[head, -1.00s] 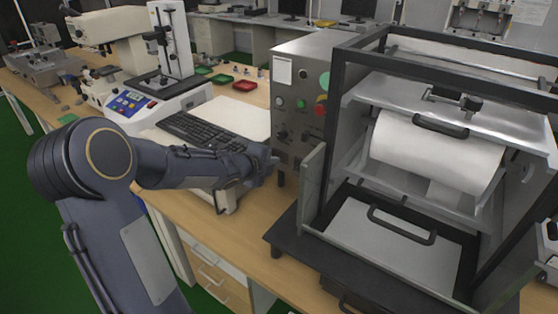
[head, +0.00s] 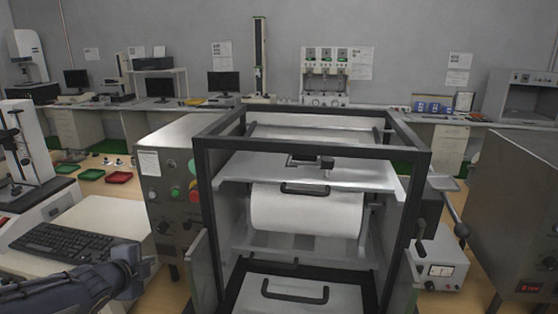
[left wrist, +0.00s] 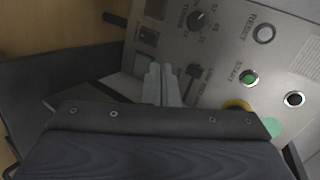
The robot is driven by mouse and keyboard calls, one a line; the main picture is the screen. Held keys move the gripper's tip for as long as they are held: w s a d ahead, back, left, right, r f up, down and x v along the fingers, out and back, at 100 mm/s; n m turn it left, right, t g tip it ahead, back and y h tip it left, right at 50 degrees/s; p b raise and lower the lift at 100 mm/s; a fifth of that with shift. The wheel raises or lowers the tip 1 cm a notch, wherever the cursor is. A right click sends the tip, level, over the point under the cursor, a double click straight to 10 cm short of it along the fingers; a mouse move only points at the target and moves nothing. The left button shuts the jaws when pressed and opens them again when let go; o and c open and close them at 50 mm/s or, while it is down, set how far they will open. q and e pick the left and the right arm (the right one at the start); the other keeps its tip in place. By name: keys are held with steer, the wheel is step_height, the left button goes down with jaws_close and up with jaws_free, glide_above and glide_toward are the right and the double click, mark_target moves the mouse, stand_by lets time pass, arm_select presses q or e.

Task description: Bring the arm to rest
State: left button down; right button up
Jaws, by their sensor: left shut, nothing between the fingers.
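My left arm comes in at the lower left of the head view. Its gripper (head: 140,266) is by the lower front of the control panel (head: 170,195), beside the keyboard. In the left wrist view, the gripper fingers (left wrist: 162,84) are together with nothing between them, in front of the grey panel (left wrist: 225,55) with its knobs and START and RESET buttons. I cannot tell whether the fingertips touch the panel. My right gripper is in neither view.
A black-framed machine (head: 310,145) with a white roll (head: 307,211) fills the middle. A keyboard (head: 62,243) lies at the left, with red (head: 119,177) and green trays behind. A meter box (head: 440,262) and a grey cabinet (head: 525,215) stand at the right.

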arm_select(q)
steer(key=s+d+r+n+g+y, duration=0.1)
steer(key=s+d+n+g, duration=0.15)
steer(key=s+n, duration=0.4)
steer(key=s+d+r+n+g, duration=0.1)
steer(key=s+d+r+n, duration=0.15)
steer(key=s+n, duration=0.4)
steer(key=s+d+f+n+g+h, duration=0.1)
steer(key=s+d+f+n+h, duration=0.1)
steer(key=s+d, duration=0.3)
steer(key=s+d+f+n+g+h, duration=0.2)
steer(key=s+d, duration=0.4)
steer(key=s, duration=0.5)
steer(key=shift+d+f+n+h, duration=0.2)
steer(key=shift+d+n+h, duration=0.05)
steer(key=shift+n+h, duration=0.3)
